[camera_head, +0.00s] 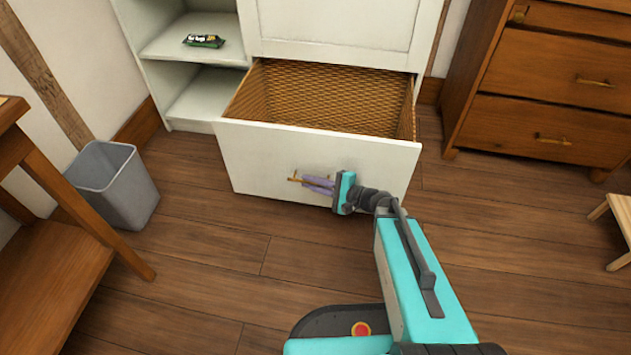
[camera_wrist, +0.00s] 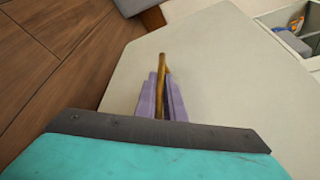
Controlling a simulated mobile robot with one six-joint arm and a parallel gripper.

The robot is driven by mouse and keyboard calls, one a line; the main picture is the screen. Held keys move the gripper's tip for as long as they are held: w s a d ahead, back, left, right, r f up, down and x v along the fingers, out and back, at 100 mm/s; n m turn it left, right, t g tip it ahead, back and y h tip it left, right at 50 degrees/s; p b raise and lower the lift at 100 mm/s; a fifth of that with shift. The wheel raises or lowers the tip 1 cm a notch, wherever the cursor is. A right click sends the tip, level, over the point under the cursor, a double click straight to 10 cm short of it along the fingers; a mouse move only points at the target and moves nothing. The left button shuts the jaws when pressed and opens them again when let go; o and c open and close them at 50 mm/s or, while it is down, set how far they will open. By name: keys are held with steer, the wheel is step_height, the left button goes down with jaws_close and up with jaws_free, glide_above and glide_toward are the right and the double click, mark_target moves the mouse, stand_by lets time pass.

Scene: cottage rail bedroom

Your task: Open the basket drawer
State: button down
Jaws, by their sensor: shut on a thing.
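The basket drawer (camera_head: 320,155) is a white-fronted drawer with a woven wicker inside, low in the white cabinet. It stands well out from the cabinet, and its inside looks empty. Its brass handle (camera_head: 293,180) is on the front panel. My gripper (camera_head: 318,184) has purple fingers shut on the handle, coming from the right. In the wrist view the fingers (camera_wrist: 161,98) close around the brass handle (camera_wrist: 164,68) in front of the pale drawer front (camera_wrist: 215,70).
A grey bin (camera_head: 115,185) and a wooden table (camera_head: 60,210) stand at the left. A brown dresser (camera_head: 545,90) is at the right, with a small wooden stool (camera_head: 615,225) near it. A dark packet (camera_head: 204,41) lies on a cabinet shelf.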

steer(key=shift+s+a, duration=0.1)
steer(key=c, duration=1.8)
jaws_free()
steer(key=shift+c, duration=0.2)
steer(key=shift+d, duration=0.2)
steer(key=p+v, duration=0.4)
steer(key=v, duration=0.9)
steer(key=shift+d, duration=0.25)
steer(key=shift+s+a+r, duration=0.1)
steer(key=shift+s+r, duration=0.05)
